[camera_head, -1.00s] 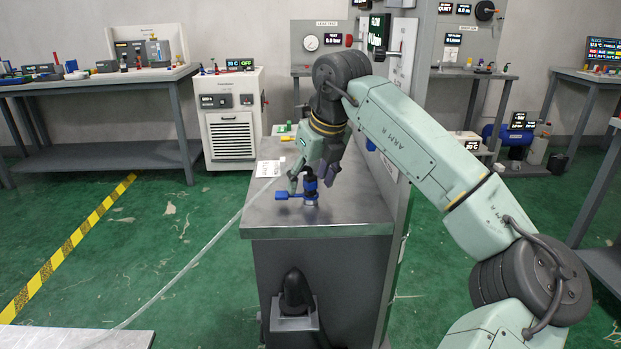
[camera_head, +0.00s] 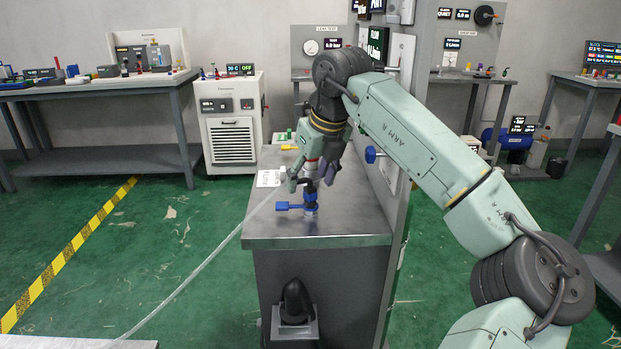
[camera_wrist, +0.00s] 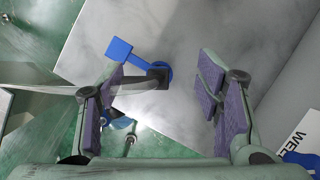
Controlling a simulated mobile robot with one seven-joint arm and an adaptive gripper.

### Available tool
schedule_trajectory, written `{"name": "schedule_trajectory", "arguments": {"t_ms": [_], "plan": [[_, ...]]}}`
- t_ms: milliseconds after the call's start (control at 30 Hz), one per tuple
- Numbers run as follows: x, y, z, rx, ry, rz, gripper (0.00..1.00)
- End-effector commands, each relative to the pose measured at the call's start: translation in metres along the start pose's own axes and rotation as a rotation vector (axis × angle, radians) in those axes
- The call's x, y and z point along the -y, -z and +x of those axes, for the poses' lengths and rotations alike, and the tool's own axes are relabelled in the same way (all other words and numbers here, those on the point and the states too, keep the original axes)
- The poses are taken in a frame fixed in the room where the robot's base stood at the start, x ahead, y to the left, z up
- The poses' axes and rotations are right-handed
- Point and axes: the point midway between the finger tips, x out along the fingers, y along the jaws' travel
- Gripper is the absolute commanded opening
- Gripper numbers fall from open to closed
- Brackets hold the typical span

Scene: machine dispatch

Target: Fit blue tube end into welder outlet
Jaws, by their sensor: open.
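A blue fitting (camera_head: 311,201) with a blue lever (camera_head: 288,206) stands upright on the metal bench top. In the wrist view the lever (camera_wrist: 118,48) and a dark elbow (camera_wrist: 158,77) on the fitting show between the fingers. A translucent tube (camera_head: 200,267) runs up from the floor side to the elbow. In the wrist view the tube (camera_wrist: 128,88) meets the elbow from the left, partly behind the left finger; how deep it sits I cannot tell. My gripper (camera_head: 312,178) is open just above and around the elbow, its purple-padded fingers (camera_wrist: 163,75) apart from it.
The bench (camera_head: 340,228) carries a white label card (camera_head: 269,178) behind the fitting. An upright panel stands along its right edge with a blue knob (camera_head: 371,155). A label starting "WEL" (camera_wrist: 302,142) shows at the right in the wrist view. Bench top around the fitting is mostly clear.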

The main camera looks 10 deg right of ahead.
Motion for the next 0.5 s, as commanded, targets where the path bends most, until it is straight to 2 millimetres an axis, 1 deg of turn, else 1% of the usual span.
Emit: {"name": "schedule_trajectory", "arguments": {"t_ms": [33,500], "plan": [[0.000,-0.002,-0.004,0.000,0.001,0.000,0.59],[0.000,-0.011,-0.026,0.000,0.000,0.000,0.59]]}}
